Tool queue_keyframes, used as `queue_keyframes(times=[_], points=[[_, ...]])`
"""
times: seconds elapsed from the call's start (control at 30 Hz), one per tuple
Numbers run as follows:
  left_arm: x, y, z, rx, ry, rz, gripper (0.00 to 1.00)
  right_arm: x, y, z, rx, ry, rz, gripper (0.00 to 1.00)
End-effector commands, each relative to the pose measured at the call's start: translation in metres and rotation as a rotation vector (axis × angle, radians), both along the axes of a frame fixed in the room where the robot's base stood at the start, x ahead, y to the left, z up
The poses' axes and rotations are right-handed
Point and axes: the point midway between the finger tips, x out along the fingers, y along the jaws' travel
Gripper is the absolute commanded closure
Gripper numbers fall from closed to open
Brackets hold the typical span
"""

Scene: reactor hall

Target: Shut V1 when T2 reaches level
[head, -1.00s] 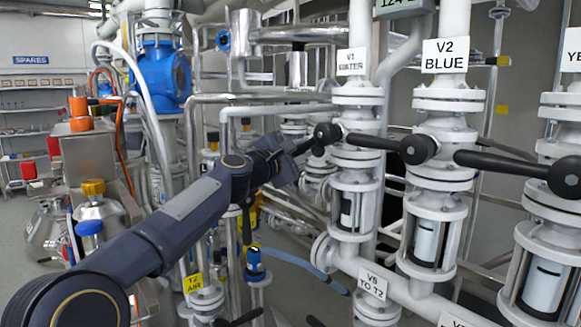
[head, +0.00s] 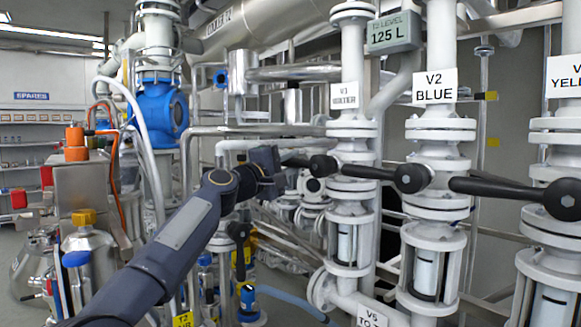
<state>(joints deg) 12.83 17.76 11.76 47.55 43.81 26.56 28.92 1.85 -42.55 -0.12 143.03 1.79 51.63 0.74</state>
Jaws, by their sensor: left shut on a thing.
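The V1 valve (head: 351,157) stands on a white vertical pipe right of centre, under its V1 WATER label (head: 344,96). Its black lever (head: 298,162) points left from its round hub, across the pipe and nearly level. My left gripper (head: 280,165) is shut on the outer end of this lever; its fingertips are small and partly hidden. The T2 level display (head: 394,32) above V1 reads 125 L. My right gripper is out of view.
The V2 BLUE valve (head: 437,152) stands close right of V1, its black lever (head: 375,173) also crosswise. Another black lever (head: 505,190) is at the far right. Horizontal metal pipes (head: 258,130) run behind my left gripper. A blue valve body (head: 160,110) stands farther left.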

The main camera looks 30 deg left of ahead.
Motion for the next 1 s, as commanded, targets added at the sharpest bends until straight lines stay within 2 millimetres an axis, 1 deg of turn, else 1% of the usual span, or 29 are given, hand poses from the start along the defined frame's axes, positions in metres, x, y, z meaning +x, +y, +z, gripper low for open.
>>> queue_keyframes(times=[0.03,0.3,0.33,0.47,0.77,0.87,1.0], points=[[-0.002,0.001,0.005,0.001,-0.010,0.005,1.00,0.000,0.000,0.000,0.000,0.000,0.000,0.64],[-0.002,0.001,0.005,0.000,-0.010,0.005,1.00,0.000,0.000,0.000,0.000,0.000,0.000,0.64],[-0.002,0.001,0.005,0.000,-0.010,0.005,0.76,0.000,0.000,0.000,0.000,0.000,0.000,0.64],[-0.002,0.001,0.004,0.000,-0.008,0.002,0.59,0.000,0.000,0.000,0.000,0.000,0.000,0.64],[-0.002,0.001,0.001,0.000,-0.003,0.001,0.59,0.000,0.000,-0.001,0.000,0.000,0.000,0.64],[-0.011,0.003,-0.003,0.000,-0.004,0.002,0.59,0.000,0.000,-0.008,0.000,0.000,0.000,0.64],[-0.034,0.009,-0.009,0.001,-0.004,0.002,0.59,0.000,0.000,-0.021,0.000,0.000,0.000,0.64]])
